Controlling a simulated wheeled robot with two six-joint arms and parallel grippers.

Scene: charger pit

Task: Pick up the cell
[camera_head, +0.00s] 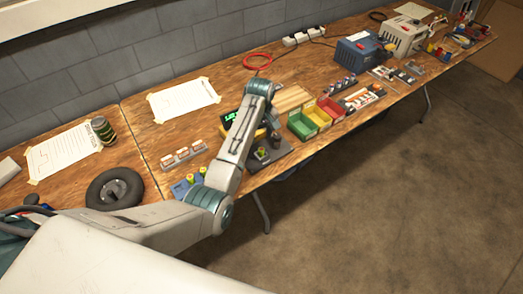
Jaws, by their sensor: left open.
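Small cells with yellow-green tops (203,171) stand in a blue holder (181,188) near the table's front edge, left of my forearm. Another small yellow-green piece, perhaps a cell (261,152), shows at a dark device (281,149) right of my forearm. My left gripper (274,139) hangs from the wrist over this device. It is open; its fingers are small and dark, and I cannot tell whether they touch anything. A green-lit display (231,118) is partly hidden behind my arm. My right gripper is out of view.
Red, yellow and green bins (301,125) stand just right of the device. A wheel (115,188), a dark can (103,130) and a rack of small parts (184,154) lie left. Chargers and tools fill the far right. The floor in front is clear.

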